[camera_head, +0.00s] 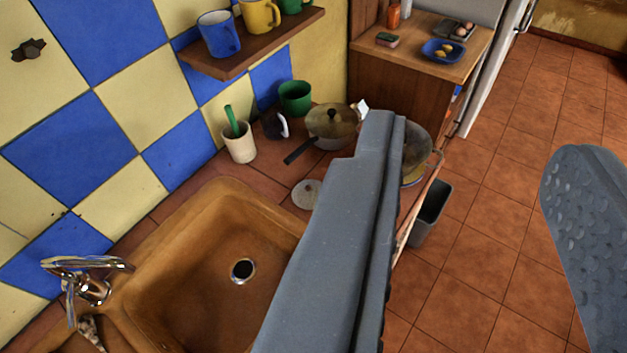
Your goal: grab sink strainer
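A small round pale grey disc, which looks like the sink strainer (306,194), lies flat on the tiled counter beside the far right corner of the brown sink (215,200). Its right edge is close to my left finger in the picture. The sink's drain hole (242,270) has a shiny metal rim and a dark centre. My gripper (480,143) is open with nothing between its fingers. Its left finger crosses the picture over the sink's right side and hides part of the counter. Its right finger is over the floor at the right edge.
A lidded pan (331,124), a green pot (295,97) and a white cup (239,146) stand behind the disc. A chrome faucet (88,280) is at the sink's left. A shelf (255,45) holds mugs. A dark bin (430,213) stands on the floor. The tiled floor at right is clear.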

